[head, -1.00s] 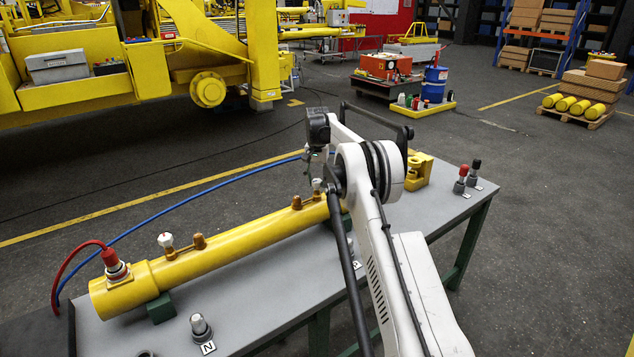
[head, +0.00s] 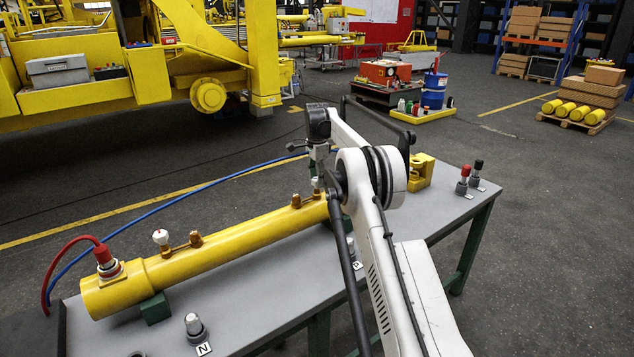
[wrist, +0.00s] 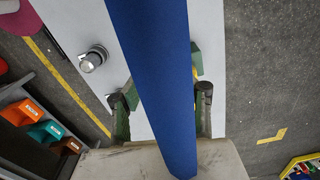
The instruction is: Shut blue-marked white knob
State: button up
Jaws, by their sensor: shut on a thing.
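A yellow cylinder (head: 220,243) lies on the grey table. A white knob (head: 316,184) is near its right end; its blue mark does not show. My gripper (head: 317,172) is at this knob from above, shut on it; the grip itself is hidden. A second white knob (head: 160,237) stands near the left end, beside the red-capped port. A blue hose (head: 180,202) runs behind the cylinder and passes behind my gripper. In the wrist view the blue hose (wrist: 155,70) crosses close to the camera and covers the space between my fingers (wrist: 161,98).
A red hose (head: 66,255) curves off the left port. Loose capped fittings stand on the table (head: 265,285): a grey one (head: 194,325) in front, red-topped (head: 463,180) and black-topped (head: 476,172) ones at right. A yellow clevis end (head: 420,172) is behind my arm.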

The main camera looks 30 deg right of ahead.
jog(key=m, duration=0.3)
jog(key=shift+m+b, duration=0.3)
jog(key=shift+m, duration=1.8)
jog(key=o, duration=1.2)
jog(key=shift+c, duration=0.2)
jog(key=shift+r, duration=0.1)
jog(key=shift+r, duration=3.7)
